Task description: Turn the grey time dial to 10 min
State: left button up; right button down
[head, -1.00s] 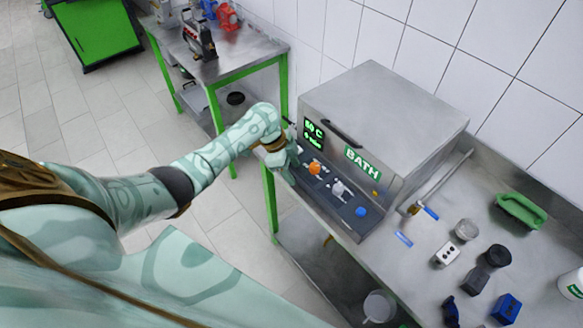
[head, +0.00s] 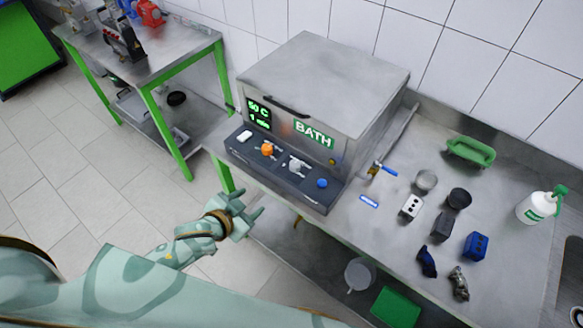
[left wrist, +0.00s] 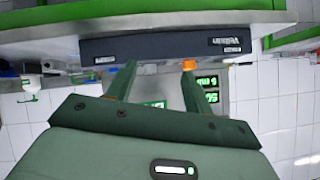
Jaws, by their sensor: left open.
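The grey time dial (head: 297,166) sits on the dark sloped front panel of the bath, between an orange dial (head: 267,149) and a blue knob (head: 322,183). The green display (head: 258,113) appears to read 50 C and 1 min. My left gripper (head: 249,205) is open and empty, in front of and below the panel, apart from the dials. In the left wrist view the scene is upside down; the open fingers (left wrist: 158,70) point toward the panel, with the orange dial (left wrist: 189,65) near one fingertip. My right gripper is not in view.
A white switch (head: 244,136) is at the panel's left end. The bath box (head: 330,75) stands on a steel bench (head: 385,238). Open floor lies left.

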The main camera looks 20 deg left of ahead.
pick_arm(q)
notch_tip(320, 180, up, 4)
jog(key=w+d+n+t+h, duration=0.1)
jog(key=w+d, duration=0.1)
jog(key=n+b, duration=0.2)
jog(key=b, duration=0.1)
send_near(293, 165)
jog(key=shift+t+h, duration=0.3)
jog(key=shift+t, duration=0.1)
jog(key=x, duration=0.9)
jog(key=shift+f, duration=0.4)
jog(key=c, duration=1)
